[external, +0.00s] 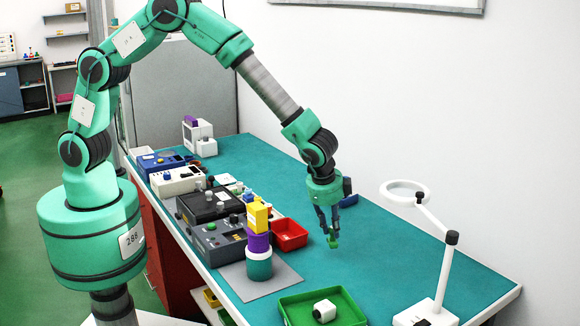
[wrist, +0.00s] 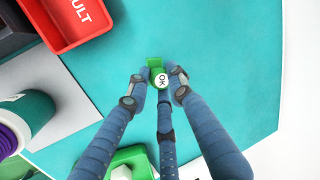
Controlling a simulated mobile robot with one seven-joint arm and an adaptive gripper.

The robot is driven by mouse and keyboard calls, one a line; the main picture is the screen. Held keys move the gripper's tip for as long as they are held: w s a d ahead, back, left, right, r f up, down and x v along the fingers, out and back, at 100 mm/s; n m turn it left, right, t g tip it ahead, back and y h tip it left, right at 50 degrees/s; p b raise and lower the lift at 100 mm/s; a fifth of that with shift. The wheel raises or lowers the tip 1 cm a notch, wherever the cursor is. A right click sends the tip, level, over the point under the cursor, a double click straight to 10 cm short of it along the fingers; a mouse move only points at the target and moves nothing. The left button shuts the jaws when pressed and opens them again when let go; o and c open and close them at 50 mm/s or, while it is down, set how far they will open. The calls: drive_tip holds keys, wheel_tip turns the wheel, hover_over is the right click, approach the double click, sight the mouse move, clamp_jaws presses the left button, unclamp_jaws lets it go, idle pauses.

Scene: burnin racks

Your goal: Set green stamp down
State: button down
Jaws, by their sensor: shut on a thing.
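The green stamp (wrist: 156,63) with a round white "OK" face is between the fingertips of my gripper (wrist: 160,78) in the wrist view. My gripper is shut on it. In the external view my gripper (external: 331,238) points down over the teal bench top (external: 385,247), and the green stamp (external: 333,243) shows small and green at the fingertips. I cannot tell whether the stamp touches the bench.
A red bin (external: 290,236) is left of my gripper. A green tray (external: 352,309) holding a white part (external: 324,311) is in front. A white magnifier lamp (external: 440,270) stands right. Stacked yellow, purple and teal pieces (external: 259,265) stand left. The bench around my gripper is clear.

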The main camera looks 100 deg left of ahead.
sight(330, 231)
drive_tip(key=shift+f, duration=1.85)
drive_tip(key=shift+f+b, duration=0.15)
drive_tip(key=shift+b, duration=0.2)
drive_tip(key=c, duration=1.5)
unclamp_jaws()
drive_tip(key=shift+c, duration=0.2)
drive_tip(key=p+v, duration=0.1)
drive_tip(key=v, duration=1.1)
